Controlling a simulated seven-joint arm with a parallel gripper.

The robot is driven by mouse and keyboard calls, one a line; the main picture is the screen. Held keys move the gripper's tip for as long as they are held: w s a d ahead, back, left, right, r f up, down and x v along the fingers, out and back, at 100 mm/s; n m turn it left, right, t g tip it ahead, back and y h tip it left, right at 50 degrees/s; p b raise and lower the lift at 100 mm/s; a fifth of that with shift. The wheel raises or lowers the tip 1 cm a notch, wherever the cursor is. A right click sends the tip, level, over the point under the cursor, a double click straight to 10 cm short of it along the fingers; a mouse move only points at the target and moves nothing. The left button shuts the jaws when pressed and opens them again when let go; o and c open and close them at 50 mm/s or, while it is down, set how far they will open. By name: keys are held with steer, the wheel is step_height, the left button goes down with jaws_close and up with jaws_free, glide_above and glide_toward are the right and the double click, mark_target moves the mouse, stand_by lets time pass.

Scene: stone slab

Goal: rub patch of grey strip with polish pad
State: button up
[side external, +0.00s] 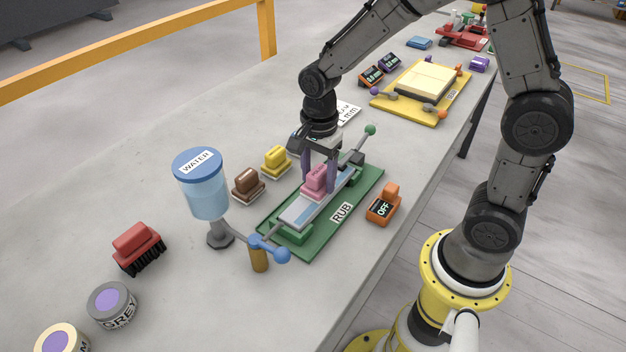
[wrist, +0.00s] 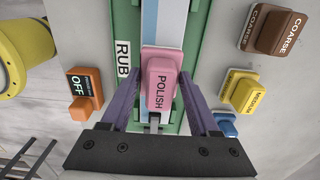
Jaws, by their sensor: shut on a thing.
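The pink polish pad (side external: 316,181) is between the purple fingers of my gripper (side external: 318,176), which is shut on it. In the wrist view the pad (wrist: 160,82) reads POLISH, and the fingers of my gripper (wrist: 155,100) lie along both its sides. The grey strip (side external: 300,212) lies lengthwise in the green RUB fixture (side external: 334,223), with a light blue patch showing along it. The pad is over the strip; whether it touches is hard to tell. The strip also shows beyond the pad in the wrist view (wrist: 177,22).
Brown coarse (side external: 248,185) and yellow medium (side external: 276,162) blocks stand left of the fixture. An orange OFF switch box (side external: 383,204) is to its right. A WATER dispenser (side external: 205,195), blue-ended lever (side external: 270,247), red brush (side external: 138,245) and pots stand nearer. A yellow board (side external: 432,114) lies farther back.

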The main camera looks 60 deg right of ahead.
mark_target(310, 192)
steer(key=shift+s+d, duration=0.15)
steer(key=shift+d, duration=1.9)
steer(key=shift+a, duration=2.05)
steer(key=shift+a+f, duration=0.15)
steer(key=shift+a, duration=1.45)
steer(key=shift+d, duration=1.9)
steer(key=shift+d+r, duration=0.2)
steer(key=shift+d, duration=1.55)
steer(key=shift+a+f, duration=0.2)
steer(key=shift+a, duration=3.45)
steer(key=shift+r, duration=3.1)
